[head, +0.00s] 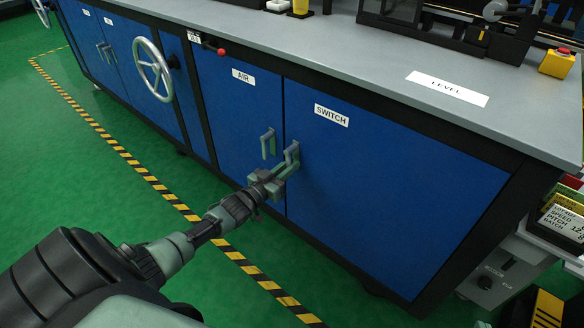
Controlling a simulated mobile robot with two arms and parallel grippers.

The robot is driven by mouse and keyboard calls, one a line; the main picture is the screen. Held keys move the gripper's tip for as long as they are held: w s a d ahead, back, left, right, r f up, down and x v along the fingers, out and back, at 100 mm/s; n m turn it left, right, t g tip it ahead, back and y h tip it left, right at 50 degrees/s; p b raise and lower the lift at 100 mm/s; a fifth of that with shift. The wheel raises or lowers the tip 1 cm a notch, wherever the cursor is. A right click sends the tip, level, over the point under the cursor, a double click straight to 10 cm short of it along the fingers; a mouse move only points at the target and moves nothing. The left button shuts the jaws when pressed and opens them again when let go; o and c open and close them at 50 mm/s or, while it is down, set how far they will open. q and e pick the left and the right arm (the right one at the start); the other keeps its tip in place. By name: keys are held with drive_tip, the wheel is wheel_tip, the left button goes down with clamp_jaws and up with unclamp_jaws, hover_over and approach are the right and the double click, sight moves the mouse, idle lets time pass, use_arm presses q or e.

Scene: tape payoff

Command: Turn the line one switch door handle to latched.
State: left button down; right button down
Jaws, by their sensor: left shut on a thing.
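The blue switch door (390,195) has a white SWITCH label (331,116) near its top left. Its grey handle (292,152) is at the door's left edge, and its lower part is partly hidden by my gripper. My left gripper (275,178) is at this handle, shut on it. The door looks closed, flush with the cabinet front. My right gripper is not in view.
The air door (238,110) is just left, its own grey handle (267,143) close beside my gripper. Further left are a red-knobbed lever (217,50) and a handwheel (152,69). A grey worktop (380,60) overhangs the doors. Green floor lies in front.

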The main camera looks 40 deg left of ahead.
use_arm(q)
drive_tip(key=shift+a+m, duration=0.3)
drive_tip(key=shift+m, duration=0.4)
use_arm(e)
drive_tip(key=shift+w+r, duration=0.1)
use_arm(q)
drive_tip(key=c, duration=1.4)
unclamp_jaws()
